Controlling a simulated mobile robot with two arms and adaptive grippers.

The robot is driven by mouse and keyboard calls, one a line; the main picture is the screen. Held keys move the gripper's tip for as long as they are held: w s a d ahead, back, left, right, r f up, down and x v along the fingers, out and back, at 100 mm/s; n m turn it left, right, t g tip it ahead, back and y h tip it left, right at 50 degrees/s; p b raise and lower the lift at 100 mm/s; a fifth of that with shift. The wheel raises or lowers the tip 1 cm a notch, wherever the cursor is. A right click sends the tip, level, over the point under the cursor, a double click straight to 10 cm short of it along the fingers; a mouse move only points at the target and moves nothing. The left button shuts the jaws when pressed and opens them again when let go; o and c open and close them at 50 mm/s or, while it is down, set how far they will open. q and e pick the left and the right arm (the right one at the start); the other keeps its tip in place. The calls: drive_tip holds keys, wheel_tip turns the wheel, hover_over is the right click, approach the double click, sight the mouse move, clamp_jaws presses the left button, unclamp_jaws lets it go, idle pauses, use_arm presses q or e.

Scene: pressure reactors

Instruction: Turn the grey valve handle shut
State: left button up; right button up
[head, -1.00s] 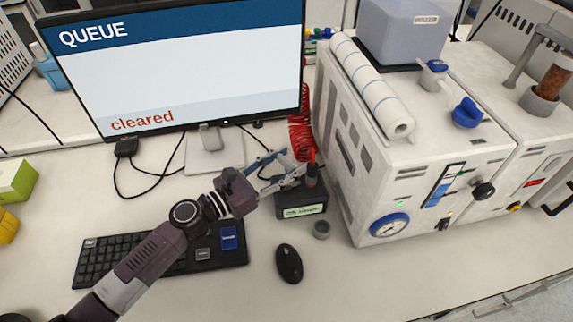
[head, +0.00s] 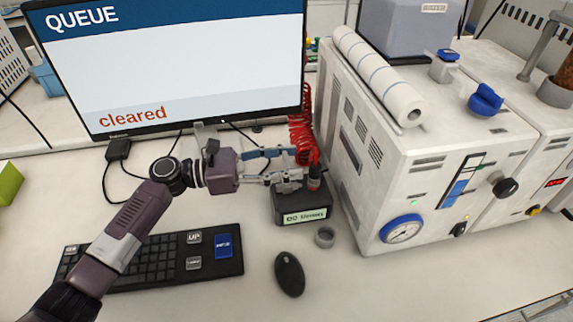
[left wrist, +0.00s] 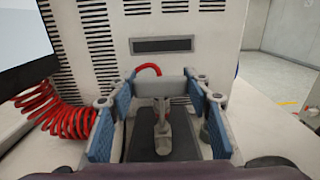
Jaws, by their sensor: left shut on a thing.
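The grey valve handle (left wrist: 162,88) is a crossbar on a short stem, in the middle of the left wrist view. It sits on a dark valve box (head: 303,205) with a pale label in front, between monitor and white machine. My left gripper (head: 292,172) reaches in from the left over the box. Its blue-padded fingers (left wrist: 162,108) stand on either side of the handle, shut on the crossbar's ends. In the head view the fingers largely hide the handle. My right gripper is in neither view.
The white machine (head: 400,160) stands close right of the box. A coiled red hose (head: 301,135) runs behind it, and the monitor (head: 175,70) is at back left. A keyboard (head: 150,262), mouse (head: 290,273) and small grey ring (head: 325,237) lie in front.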

use_arm(q)
drive_tip(key=shift+r, duration=0.1)
drive_tip(key=o, duration=1.2)
drive_tip(key=a, duration=0.4)
drive_tip(key=s+a, duration=0.1)
drive_tip(key=a, duration=0.2)
drive_tip(key=s+a, duration=0.1)
drive_tip(key=a, duration=0.3)
drive_tip(key=shift+a, duration=0.35)
drive_tip(key=shift+s, duration=0.1)
